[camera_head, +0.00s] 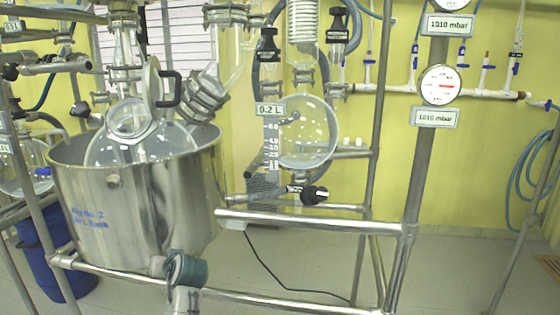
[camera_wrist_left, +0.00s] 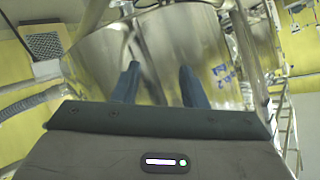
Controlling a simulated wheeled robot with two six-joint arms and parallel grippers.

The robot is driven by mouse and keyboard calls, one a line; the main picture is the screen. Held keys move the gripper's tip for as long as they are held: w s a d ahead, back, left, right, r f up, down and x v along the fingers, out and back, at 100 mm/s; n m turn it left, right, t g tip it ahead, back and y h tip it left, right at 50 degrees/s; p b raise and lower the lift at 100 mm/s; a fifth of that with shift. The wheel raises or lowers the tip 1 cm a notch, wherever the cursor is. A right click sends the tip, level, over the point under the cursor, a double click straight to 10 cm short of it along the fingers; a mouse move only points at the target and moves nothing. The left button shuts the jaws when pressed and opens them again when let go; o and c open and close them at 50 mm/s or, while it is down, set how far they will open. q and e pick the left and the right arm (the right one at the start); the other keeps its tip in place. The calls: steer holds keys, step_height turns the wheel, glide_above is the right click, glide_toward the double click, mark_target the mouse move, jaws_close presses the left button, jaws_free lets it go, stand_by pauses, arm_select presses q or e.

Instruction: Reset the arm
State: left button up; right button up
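My left gripper (camera_wrist_left: 158,75) shows in the left wrist view, with two dark blue fingers apart and nothing visible between them. Behind the fingers is the curved wall of a shiny steel vessel (camera_wrist_left: 160,45) with blue lettering. The same vessel (camera_head: 140,205) stands at the left in the head view, with a glass reactor (camera_head: 140,150) inside it. I cannot clearly make out my left gripper in the head view, and cannot tell whether the fingers touch the vessel. My right gripper is not in view.
Metal rails (camera_head: 310,222) run in front of and beside the vessel. A round glass flask (camera_head: 306,132) hangs right of it. A pressure gauge (camera_head: 441,85) is on an upright post. A teal cylindrical part (camera_head: 186,269) is by the lower rail. Floor shows at lower right.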

arm_select(q)
steer(key=s+f+m+g+h, duration=0.1)
steer(key=s+f+h, duration=0.1)
steer(key=s+f, duration=0.75)
steer(key=s+f+g+h, duration=0.2)
steer(key=s+f, duration=0.4)
steer(key=s, duration=0.6)
steer(key=s+d+f+m+g+h, duration=0.1)
steer(key=s+d+m+h, duration=0.1)
steer(key=s, duration=1)
steer(key=s+d+f+m+g+h, duration=0.1)
steer(key=s+d+f+h, duration=0.1)
steer(key=s, duration=0.9)
step_height(320, 180, down, 25)
steer(key=a+g, duration=0.2)
steer(key=s+f, duration=0.6)
steer(key=f, duration=0.3)
steer(key=s+a+f, duration=0.1)
steer(key=s+f, duration=0.4)
steer(key=f, duration=0.5)
steer(key=shift+s+a+n+g, duration=0.25)
steer(key=shift+s+n+g, duration=0.05)
steer(key=shift+s+g, duration=0.1)
